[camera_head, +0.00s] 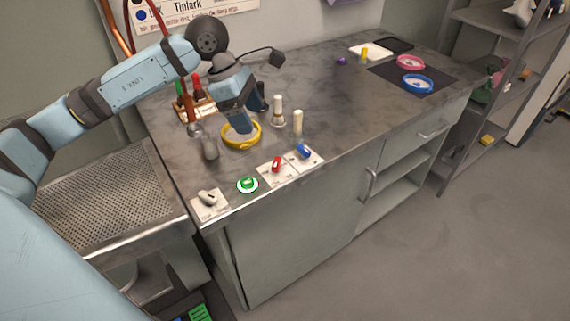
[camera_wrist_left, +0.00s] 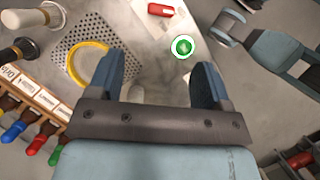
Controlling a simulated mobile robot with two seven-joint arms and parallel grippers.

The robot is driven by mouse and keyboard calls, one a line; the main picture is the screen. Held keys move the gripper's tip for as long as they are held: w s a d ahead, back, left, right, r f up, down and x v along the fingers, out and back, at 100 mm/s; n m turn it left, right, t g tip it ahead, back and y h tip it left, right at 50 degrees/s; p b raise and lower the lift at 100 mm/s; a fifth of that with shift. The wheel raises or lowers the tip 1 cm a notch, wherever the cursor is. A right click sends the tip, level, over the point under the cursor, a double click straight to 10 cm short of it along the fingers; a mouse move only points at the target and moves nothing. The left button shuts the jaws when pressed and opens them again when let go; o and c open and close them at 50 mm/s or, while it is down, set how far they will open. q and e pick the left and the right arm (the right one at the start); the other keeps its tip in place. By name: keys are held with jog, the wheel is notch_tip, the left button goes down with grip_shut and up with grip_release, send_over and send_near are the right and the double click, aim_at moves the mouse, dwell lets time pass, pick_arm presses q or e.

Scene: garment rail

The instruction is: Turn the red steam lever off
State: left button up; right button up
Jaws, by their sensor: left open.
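The red steam lever (camera_head: 276,164) sits on a white plate near the counter's front edge, left of the blue lever (camera_head: 303,151). In the left wrist view, the red lever (camera_wrist_left: 161,9) is at the top edge, partly cut off. My left gripper (camera_head: 236,128) is over the counter, above and behind the red lever and apart from it, near the yellow ring (camera_head: 256,140). In the left wrist view, its two blue fingers (camera_wrist_left: 160,75) are spread with nothing between them.
A green button (camera_head: 247,185) and a pale switch (camera_head: 208,197) lie left of the red lever. Pale-handled tools (camera_head: 297,123) stand behind it, and a rack of coloured bottles (camera_head: 197,108) stands farther back left. The counter's middle right is clear.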

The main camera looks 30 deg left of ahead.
aim_at(275, 161)
pick_arm(q)
jog(key=b+x, duration=0.1)
jog(key=x, duration=1.2)
jog(key=shift+s+d, duration=0.1)
jog(key=c, duration=0.9)
